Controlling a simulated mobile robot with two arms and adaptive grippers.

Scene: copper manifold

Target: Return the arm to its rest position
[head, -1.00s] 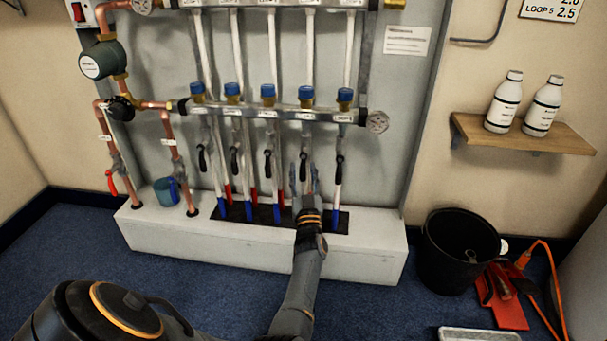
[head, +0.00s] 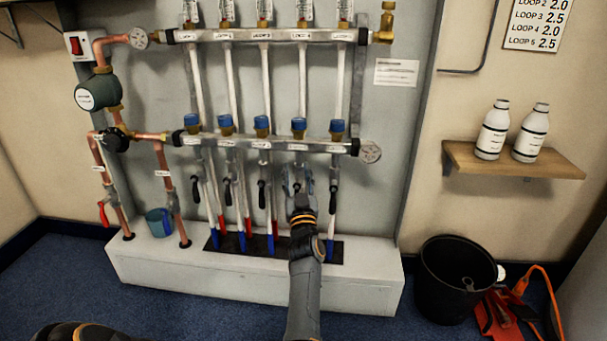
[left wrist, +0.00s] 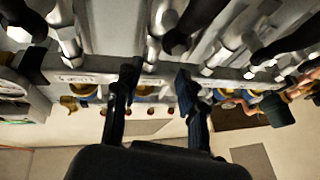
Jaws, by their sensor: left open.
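My left gripper (head: 298,182) is raised in front of the pipework, just below the lower manifold bar (head: 313,145). Its two fingers are apart, with nothing seen between them. In the head view it covers the fourth loop's pipe and valve handle, so I cannot tell whether it touches them. In the left wrist view the open fingers (left wrist: 158,76) lie before a metal bar with a label, with pipes and black handles close around. The fifth loop's black handle (head: 333,198) hangs to its right, the third loop's (head: 262,193) to its left. My right gripper is not in view.
A white plinth (head: 360,285) runs under the pipes and carries a blue mug (head: 158,222). A wooden shelf (head: 550,167) with two white bottles (head: 493,130) is on the right wall.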

